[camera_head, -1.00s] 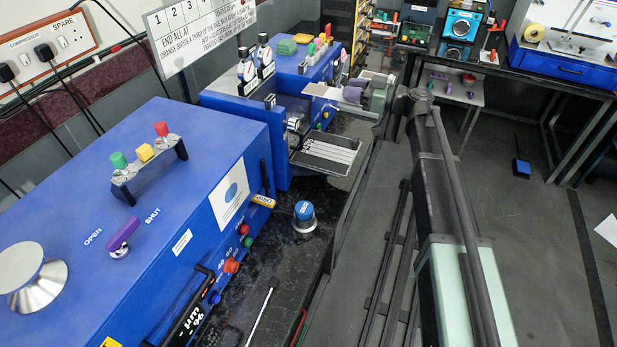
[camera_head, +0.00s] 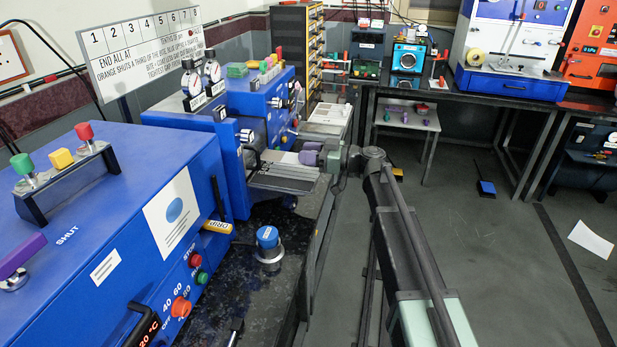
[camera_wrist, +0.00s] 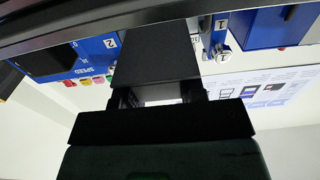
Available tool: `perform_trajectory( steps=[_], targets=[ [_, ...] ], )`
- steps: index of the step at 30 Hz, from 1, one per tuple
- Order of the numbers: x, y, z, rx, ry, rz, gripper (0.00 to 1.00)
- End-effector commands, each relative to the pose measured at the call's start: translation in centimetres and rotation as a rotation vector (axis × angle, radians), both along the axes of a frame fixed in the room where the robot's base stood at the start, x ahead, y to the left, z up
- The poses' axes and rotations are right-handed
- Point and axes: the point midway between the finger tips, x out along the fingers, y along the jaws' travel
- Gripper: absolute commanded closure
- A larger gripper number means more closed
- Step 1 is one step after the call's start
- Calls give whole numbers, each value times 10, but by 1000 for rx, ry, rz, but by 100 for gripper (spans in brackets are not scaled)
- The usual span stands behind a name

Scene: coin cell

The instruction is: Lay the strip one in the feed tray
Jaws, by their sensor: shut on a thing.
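My gripper (camera_wrist: 158,94) is shut on a flat dark piece (camera_wrist: 156,66) that juts out ahead of it in the wrist view. This is probably strip one, but no label shows on it. In the head view my arm's end is by the blue machine, right at the upper edge of the feed tray, and the fingers are too small to make out. The feed tray (camera_head: 278,184) is a grey ribbed plate on the machine's front. Whether the held piece touches the tray cannot be told.
The blue machine (camera_head: 262,112) with gauges and knobs stands behind the tray. A larger blue box (camera_head: 110,240) fills the left. A blue-topped knob (camera_head: 268,238) stands on the dark bench near the tray. Open floor (camera_head: 470,240) lies to the right.

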Motion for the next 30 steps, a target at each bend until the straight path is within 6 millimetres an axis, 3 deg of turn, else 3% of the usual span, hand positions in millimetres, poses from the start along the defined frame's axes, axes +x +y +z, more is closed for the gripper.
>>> perform_trajectory(
  steps=[6,17,18,23,30],
  targets=[
    [0,0,-45,0,0,0,85],
    [0,0,-44,0,0,0,85],
    [0,0,-44,0,0,0,61],
    [0,0,-42,0,0,0,37],
    [0,0,-42,0,0,0,37]
  ],
)
